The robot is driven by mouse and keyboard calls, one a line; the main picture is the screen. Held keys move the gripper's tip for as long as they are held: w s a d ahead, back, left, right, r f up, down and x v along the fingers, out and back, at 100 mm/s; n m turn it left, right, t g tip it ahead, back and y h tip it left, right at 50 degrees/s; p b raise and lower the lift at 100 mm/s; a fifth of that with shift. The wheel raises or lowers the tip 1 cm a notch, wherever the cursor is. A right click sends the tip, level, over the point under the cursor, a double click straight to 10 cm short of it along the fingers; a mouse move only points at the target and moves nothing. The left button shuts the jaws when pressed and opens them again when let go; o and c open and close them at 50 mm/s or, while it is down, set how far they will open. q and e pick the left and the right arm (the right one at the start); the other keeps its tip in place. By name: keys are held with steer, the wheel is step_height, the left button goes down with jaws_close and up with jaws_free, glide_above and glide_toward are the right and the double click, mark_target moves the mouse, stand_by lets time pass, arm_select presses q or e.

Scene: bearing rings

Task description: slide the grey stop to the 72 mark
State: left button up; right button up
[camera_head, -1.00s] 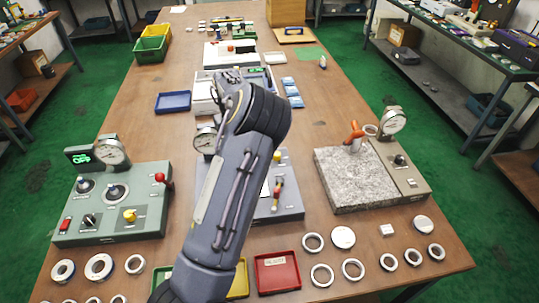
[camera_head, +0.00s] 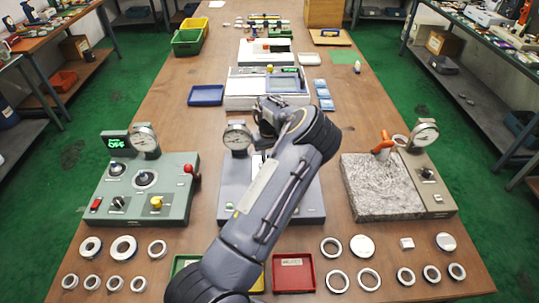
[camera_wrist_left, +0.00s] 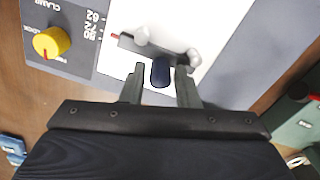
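The grey stop (camera_wrist_left: 150,48) shows in the left wrist view as a dark bar with pale rounded posts and a dark blue knob (camera_wrist_left: 161,73). Its red pointer (camera_wrist_left: 115,36) lies beside the upside-down scale (camera_wrist_left: 92,28), near 72 and 80; I cannot tell the exact reading. My left gripper (camera_wrist_left: 160,70) has one finger on each side of the knob, with gaps visible. In the head view, my left gripper (camera_head: 268,118) is over the middle grey fixture (camera_head: 310,200), and my arm hides the stop there. My right gripper is not in view.
A yellow clamp knob (camera_wrist_left: 52,43) sits beside the scale. A dial gauge (camera_head: 237,137) stands on the fixture's back left. A green tester (camera_head: 150,190) is to the left, a granite plate (camera_head: 385,190) to the right. Rings and a red tray (camera_head: 293,274) lie in front.

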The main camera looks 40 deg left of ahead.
arm_select(q)
jaws_close()
steer(key=shift+w+a+b, duration=0.1)
steer(key=shift+w+b, duration=0.05)
steer(key=shift+b, duration=0.2)
jaws_free()
steer(key=shift+r, duration=0.15)
